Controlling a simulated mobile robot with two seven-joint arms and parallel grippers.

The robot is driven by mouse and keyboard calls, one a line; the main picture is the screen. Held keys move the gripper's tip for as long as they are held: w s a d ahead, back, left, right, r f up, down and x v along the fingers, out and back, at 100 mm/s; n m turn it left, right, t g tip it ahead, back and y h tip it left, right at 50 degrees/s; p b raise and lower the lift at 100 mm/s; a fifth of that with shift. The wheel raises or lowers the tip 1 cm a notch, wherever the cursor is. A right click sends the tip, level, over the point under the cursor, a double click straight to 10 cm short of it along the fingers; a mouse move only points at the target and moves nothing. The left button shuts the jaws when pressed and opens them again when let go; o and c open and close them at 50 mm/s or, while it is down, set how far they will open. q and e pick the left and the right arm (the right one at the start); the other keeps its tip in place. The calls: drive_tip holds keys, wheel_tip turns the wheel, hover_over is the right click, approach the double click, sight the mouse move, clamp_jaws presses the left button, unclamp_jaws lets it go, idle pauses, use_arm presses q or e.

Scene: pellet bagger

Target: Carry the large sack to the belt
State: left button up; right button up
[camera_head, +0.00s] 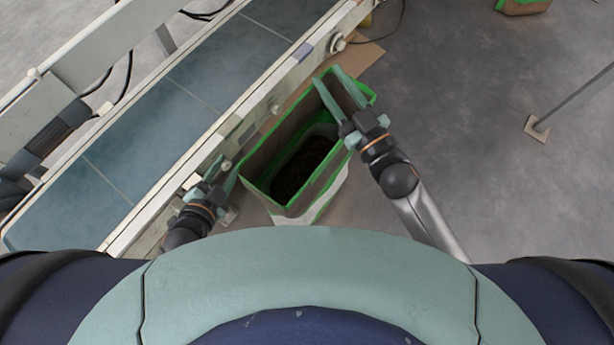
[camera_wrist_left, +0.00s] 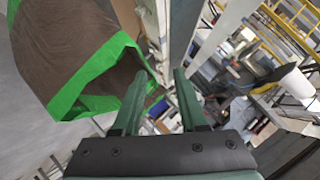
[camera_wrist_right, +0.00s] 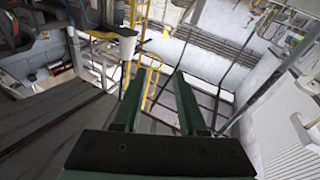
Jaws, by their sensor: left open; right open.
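The large sack (camera_head: 333,187) stands open and upright beside the belt, brown with bright green edges and dark material inside. The belt (camera_head: 190,95) is a blue-grey surface in a pale frame, running diagonally at the left. My left gripper (camera_head: 226,170) is open at the sack's left edge, between it and the belt frame. In the left wrist view the sack's brown side (camera_wrist_left: 70,45) and green trim lie left of and behind the fingers (camera_wrist_left: 160,80). My right gripper (camera_head: 327,76) is open over the sack's far right rim. The right wrist view shows its fingers (camera_wrist_right: 157,75) apart and empty.
A cardboard sheet (camera_head: 365,55) lies on the floor behind the sack. Another green-edged brown item (camera_head: 523,6) is at the top right. A post with a square foot (camera_head: 537,128) stands at the right. The grey floor between is clear.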

drive_tip(key=s+a+r+n+g+y+b, duration=0.2)
drive_tip(key=a+r+n+g+y+b, duration=0.3)
drive_tip(key=a+n+y, duration=0.45)
drive_tip(key=s+a+f+n+g+b, duration=0.3)
drive_tip(key=s+a+f+n+g, duration=0.15)
drive_tip(key=n+g, duration=0.65)
drive_tip(key=h+b, duration=1.1)
drive_tip(key=h, duration=0.9)
hover_over(341, 147)
wheel_tip(341, 147, down, 18)
drive_tip(key=shift+w+d+r, duration=0.2)
drive_tip(key=shift+w+r, duration=0.1)
drive_tip(key=shift+w, duration=0.05)
use_arm(q)
drive_tip(key=w+f+m+h, duration=0.2)
drive_tip(key=f+m, duration=0.2)
drive_tip(key=m, duration=0.6)
drive_tip(key=w+d+f+m+t+h, duration=0.1)
drive_tip(key=w+f+m+h, duration=0.1)
drive_tip(key=m, duration=0.9)
drive_tip(key=w+d+f+m+t+h, duration=0.1)
drive_tip(key=f+m+h, duration=0.3)
drive_tip(key=m, duration=0.6)
wheel_tip(341, 147, down, 2)
drive_tip(key=shift+w+d+f+m, duration=0.25)
drive_tip(key=shift+w+m, duration=0.15)
drive_tip(key=shift+w, duration=0.25)
